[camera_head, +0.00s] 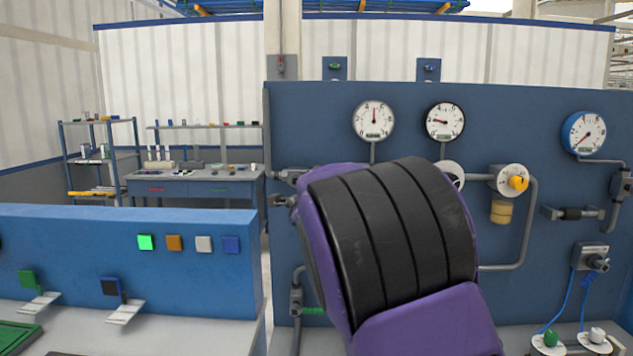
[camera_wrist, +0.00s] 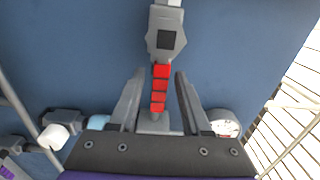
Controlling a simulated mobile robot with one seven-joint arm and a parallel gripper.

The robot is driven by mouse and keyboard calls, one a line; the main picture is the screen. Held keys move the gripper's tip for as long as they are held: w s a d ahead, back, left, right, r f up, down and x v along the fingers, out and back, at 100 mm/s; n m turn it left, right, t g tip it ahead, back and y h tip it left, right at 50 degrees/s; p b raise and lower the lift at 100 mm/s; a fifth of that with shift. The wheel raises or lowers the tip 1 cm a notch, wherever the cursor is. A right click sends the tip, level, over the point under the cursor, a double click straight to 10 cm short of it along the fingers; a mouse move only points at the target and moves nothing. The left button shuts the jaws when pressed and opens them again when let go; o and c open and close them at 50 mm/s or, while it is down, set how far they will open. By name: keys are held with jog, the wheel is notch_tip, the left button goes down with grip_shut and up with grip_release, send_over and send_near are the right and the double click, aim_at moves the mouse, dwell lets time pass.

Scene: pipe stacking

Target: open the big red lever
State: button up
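The big red lever (camera_wrist: 160,88) shows in the wrist view as a red segmented handle on a grey fitting (camera_wrist: 166,38) against the blue panel. It runs roughly up and down in the picture. My gripper (camera_wrist: 160,72) has its two grey fingers apart, one on each side of the red handle. A gap shows between each finger and the handle, so the fingers do not appear to touch it. How deep the handle sits between them is hard to tell. In the head view my purple and black arm hides the lever and my gripper.
The blue panel (camera_head: 322,118) carries several gauges, including one at the right (camera_head: 583,132), grey pipes and a yellow knob (camera_head: 517,183). A lower blue console (camera_head: 90,270) with coloured buttons stands at the left. A white knob (camera_wrist: 52,137) is left of my gripper in the wrist view.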

jog(key=shift+s, duration=0.1)
jog(key=s, duration=1.7)
jog(key=shift+a, duration=0.35)
jog(key=shift+d, duration=0.1)
